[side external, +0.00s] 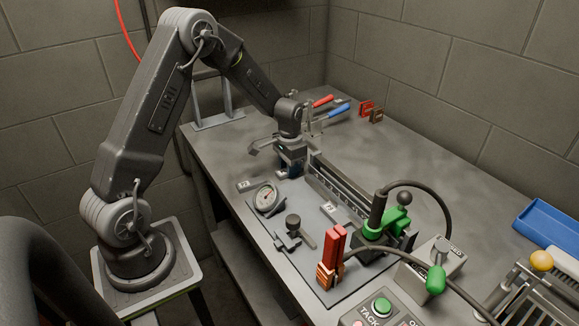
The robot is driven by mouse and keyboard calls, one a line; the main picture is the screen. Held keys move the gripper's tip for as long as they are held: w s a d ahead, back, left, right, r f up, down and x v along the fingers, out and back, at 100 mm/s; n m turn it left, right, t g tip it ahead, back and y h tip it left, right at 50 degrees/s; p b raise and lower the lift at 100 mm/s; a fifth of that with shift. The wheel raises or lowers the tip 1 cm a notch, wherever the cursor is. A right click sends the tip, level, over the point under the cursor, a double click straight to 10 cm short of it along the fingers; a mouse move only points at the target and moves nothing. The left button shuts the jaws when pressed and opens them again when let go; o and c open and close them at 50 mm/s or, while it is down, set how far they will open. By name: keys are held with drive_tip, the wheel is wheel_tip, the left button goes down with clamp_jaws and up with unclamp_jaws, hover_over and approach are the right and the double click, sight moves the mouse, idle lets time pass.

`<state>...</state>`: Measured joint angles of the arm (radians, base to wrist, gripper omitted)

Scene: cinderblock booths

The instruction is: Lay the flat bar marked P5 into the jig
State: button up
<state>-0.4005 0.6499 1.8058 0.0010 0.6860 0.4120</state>
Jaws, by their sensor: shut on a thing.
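My gripper (291,172) points down at the far end of the bench, just beyond the dial gauge. It is shut on a piece, probably the flat bar, that is mostly hidden by the jaws; no P5 mark can be read. The jig appears to be the long dark rail fixture (345,193), running from beside my gripper toward the green-handled clamp. A small piece with a white label (246,186) lies left of my gripper, and another labelled piece (329,209) lies by the rail. Both labels are too small to read.
A dial gauge (266,197), a black knobbed clamp (293,223) and a red upright tool (332,255) stand on the near plate. A green-handled torch or clamp (396,220) and cables are at right. Red and blue handled tools (338,110) lie behind.

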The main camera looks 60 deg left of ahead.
drive_tip(key=shift+c, duration=0.7)
drive_tip(key=shift+r, duration=0.15)
drive_tip(key=shift+r, duration=3.4)
